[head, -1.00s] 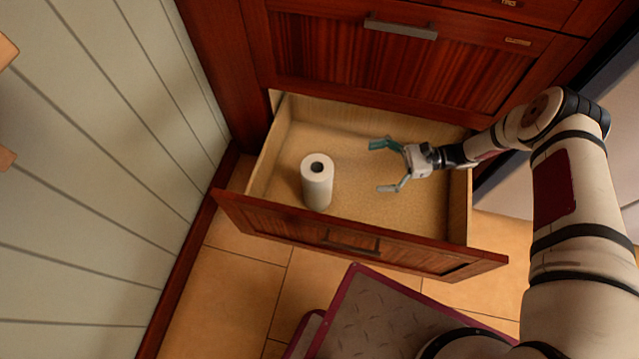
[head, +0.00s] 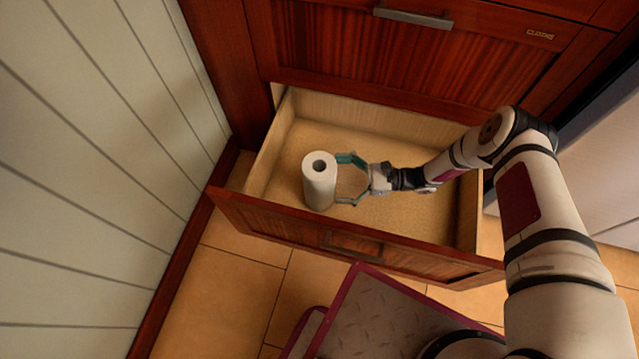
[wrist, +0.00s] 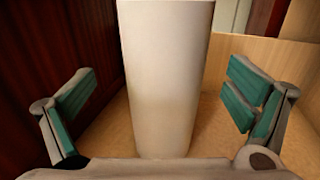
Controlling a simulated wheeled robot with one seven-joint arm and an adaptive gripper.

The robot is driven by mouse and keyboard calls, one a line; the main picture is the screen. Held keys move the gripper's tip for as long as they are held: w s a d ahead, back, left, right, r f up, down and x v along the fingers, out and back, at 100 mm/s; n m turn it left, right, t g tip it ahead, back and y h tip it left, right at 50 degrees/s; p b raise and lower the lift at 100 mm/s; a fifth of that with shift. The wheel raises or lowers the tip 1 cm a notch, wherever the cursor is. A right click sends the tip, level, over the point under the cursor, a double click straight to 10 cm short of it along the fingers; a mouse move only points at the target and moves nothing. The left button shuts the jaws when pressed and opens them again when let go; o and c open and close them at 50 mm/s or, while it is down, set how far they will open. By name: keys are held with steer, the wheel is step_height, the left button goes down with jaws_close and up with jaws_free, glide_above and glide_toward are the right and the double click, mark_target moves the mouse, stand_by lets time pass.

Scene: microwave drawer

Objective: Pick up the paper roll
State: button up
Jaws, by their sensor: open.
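The white paper roll (head: 319,184) stands upright in the open drawer, left of the drawer's middle, with its dark core hole facing up. My gripper (head: 346,180) is open just to the right of the roll, its fingertips close to the roll's right side. In the wrist view the roll (wrist: 165,75) stands upright in the middle, between the two spread teal-padded fingers of my gripper (wrist: 162,100). Gaps show on both sides between the pads and the roll. The bottom of the roll is partly hidden by the gripper's body.
The open wooden drawer (head: 415,220) has side walls and a red-brown front with a handle (head: 353,243). A closed drawer front with a metal handle (head: 413,18) is above it. A panelled wall (head: 90,180) stands at the left. The drawer floor around the roll is clear.

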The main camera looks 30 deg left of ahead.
mark_target(320, 177)
steer(key=shift+w+b+x, duration=0.2)
steer(key=shift+b+x, duration=0.75)
steer(key=shift+x, duration=1.65)
steer(key=shift+a+r, duration=0.1)
steer(key=shift+a, duration=0.05)
steer(key=c, duration=1.3)
